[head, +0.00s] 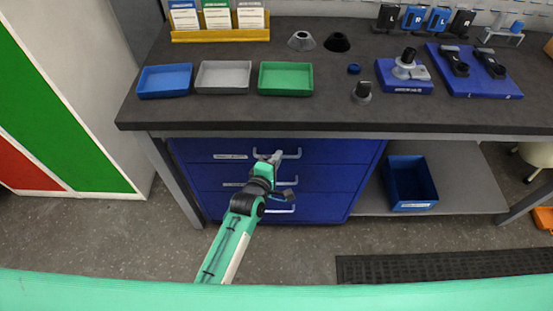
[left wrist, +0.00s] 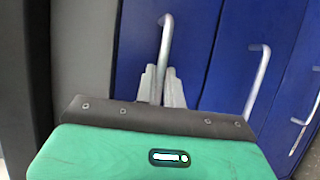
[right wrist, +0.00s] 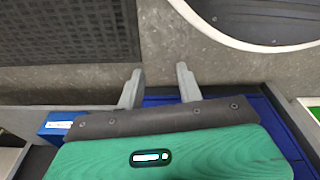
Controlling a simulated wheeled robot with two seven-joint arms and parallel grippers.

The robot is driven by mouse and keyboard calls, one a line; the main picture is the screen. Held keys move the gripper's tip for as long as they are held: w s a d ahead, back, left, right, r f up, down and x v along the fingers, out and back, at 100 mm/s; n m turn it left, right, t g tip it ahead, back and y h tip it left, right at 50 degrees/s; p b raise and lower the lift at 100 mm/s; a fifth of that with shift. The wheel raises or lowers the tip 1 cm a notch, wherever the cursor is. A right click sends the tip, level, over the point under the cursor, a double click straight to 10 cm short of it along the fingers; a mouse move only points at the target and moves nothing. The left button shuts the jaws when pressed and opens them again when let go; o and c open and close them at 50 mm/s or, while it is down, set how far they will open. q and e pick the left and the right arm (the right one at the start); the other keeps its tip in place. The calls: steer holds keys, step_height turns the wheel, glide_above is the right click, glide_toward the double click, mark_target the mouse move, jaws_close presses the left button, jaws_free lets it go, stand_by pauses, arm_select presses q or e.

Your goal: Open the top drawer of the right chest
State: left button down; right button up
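The blue chest (head: 335,175) stands under the workbench, with several drawers stacked in its front. The top drawer (head: 195,150) has a grey bar handle (head: 292,154), and its front looks flush with the drawers below. My left gripper (head: 274,158) is at this handle. In the left wrist view, the fingers of my left gripper (left wrist: 162,86) are close together with the top handle (left wrist: 165,45) between them. My right gripper (right wrist: 159,86) is open and empty in the right wrist view and is outside the head view.
The workbench (head: 220,112) overhangs the chest and carries trays and parts. A blue bin (head: 410,185) sits on the low shelf right of the chest. A black mat (head: 440,267) lies on the floor. A cabinet with green and red panels (head: 55,110) stands left.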

arm_select(q)
steer(key=shift+s, duration=0.1)
